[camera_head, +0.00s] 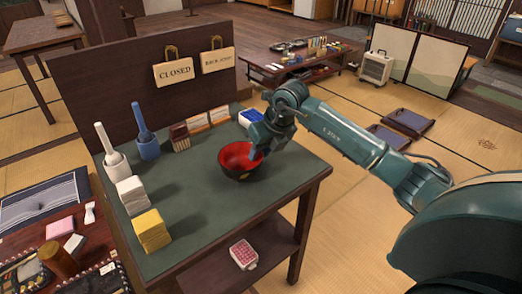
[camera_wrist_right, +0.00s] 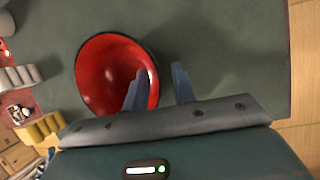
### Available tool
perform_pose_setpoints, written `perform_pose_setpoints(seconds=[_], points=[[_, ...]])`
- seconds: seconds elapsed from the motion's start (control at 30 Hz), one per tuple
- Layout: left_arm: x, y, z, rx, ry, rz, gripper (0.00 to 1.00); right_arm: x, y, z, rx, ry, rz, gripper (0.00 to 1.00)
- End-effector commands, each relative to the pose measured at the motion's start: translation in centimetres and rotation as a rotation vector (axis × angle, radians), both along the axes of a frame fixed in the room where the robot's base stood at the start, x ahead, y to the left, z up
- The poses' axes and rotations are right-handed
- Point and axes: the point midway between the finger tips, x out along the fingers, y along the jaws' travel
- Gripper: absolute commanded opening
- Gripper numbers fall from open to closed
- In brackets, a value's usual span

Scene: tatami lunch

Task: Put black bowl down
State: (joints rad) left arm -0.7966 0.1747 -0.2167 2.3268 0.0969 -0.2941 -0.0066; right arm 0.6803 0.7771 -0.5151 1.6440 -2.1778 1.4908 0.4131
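The black bowl (camera_head: 240,172), with a red inside, is upright at the right part of the green table top (camera_head: 205,215) and appears to rest on it. It also shows from above in the right wrist view (camera_wrist_right: 105,70). My right gripper (camera_head: 258,150) is at the bowl's right rim. In the wrist view the right gripper (camera_wrist_right: 160,78) has one finger over the red inside and the other outside the rim, with a visible gap between the outer finger and the bowl. My left gripper is not in view.
White (camera_head: 112,155) and blue (camera_head: 147,145) holders with utensils, white (camera_head: 132,193) and yellow (camera_head: 151,230) stacks line the table's left. The front middle is clear.

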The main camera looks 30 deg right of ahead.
Motion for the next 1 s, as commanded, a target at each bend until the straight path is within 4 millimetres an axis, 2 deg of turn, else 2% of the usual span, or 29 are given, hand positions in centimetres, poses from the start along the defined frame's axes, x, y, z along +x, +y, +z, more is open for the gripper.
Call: perform_pose_setpoints(seconds=[0.17, 0.33, 0.7, 0.83, 1.0], points=[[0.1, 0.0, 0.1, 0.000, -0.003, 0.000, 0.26, 0.0, 0.0, 0.1, 0.000, 0.000, 0.000, 0.26], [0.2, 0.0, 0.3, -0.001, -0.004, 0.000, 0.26, -0.3, -0.2, 1.2, -0.001, -0.004, 0.000, 0.26], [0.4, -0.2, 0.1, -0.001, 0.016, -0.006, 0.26, -3.0, -1.4, 8.2, -0.002, -0.004, 0.000, 0.26], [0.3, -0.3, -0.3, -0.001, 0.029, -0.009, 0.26, -3.8, -1.7, 10.0, -0.001, -0.003, -0.001, 0.26], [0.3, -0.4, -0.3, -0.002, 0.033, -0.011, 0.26, -4.3, -1.9, 11.2, -0.001, -0.001, -0.001, 0.26]])
